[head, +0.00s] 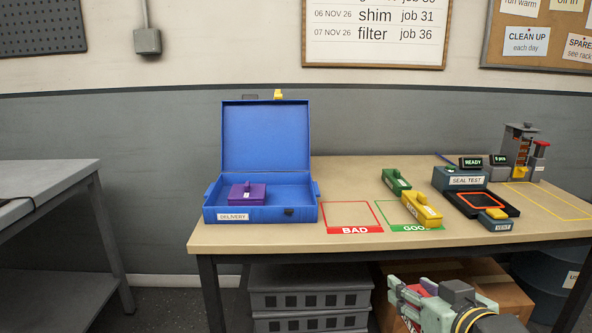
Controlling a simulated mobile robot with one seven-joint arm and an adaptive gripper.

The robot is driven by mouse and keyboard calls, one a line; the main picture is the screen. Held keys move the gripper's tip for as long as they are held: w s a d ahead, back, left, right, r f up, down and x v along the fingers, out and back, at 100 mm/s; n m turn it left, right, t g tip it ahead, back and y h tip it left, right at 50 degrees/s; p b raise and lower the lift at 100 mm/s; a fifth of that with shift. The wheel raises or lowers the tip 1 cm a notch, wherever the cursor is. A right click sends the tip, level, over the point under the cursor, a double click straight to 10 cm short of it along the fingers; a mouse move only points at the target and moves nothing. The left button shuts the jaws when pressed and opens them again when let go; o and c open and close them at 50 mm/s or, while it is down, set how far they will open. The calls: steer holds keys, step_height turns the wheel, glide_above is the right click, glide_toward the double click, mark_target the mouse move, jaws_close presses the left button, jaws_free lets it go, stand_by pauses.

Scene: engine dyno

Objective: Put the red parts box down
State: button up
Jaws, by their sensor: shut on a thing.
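My gripper (401,296), pale green, is low at the bottom right, in front of the table's front edge. It is shut on the red parts box (428,287). Only small red patches of the box show around the fingers; the rest is hidden by the gripper or cut off by the frame. The tan table (270,237) stands behind it. On it are a red-outlined square marked BAD (347,214) and a green-outlined square marked GOOD (392,210). The BAD square is empty. A yellow box (422,210) lies over the right part of the GOOD square.
An open blue DELIVERY case (265,134) holds a purple box (247,193) at the table's left. A green box (396,181) lies behind the yellow one. The SEAL TEST device (461,179) and a yellow-outlined area (548,203) are at right. Grey crates (309,300) are below.

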steer(key=w+a+f+n+y, duration=0.1)
steer(key=w+a+f, duration=0.4)
steer(key=f, duration=0.4)
steer(key=w+a+f, duration=0.3)
steer(key=w+f, duration=0.4)
steer(key=f, duration=0.1)
steer(key=a+f, duration=0.4)
steer(key=f, duration=0.3)
steer(key=s+a+f, duration=0.1)
steer(key=a+f, duration=0.3)
steer(key=f, duration=0.3)
steer(key=a+f+y, duration=0.1)
steer(key=a+f, duration=0.3)
steer(key=f, duration=0.3)
steer(key=shift+s+n, duration=0.25)
steer(key=shift+n, duration=0.15)
steer(key=shift+s+d, duration=0.1)
steer(key=shift+d, duration=0.15)
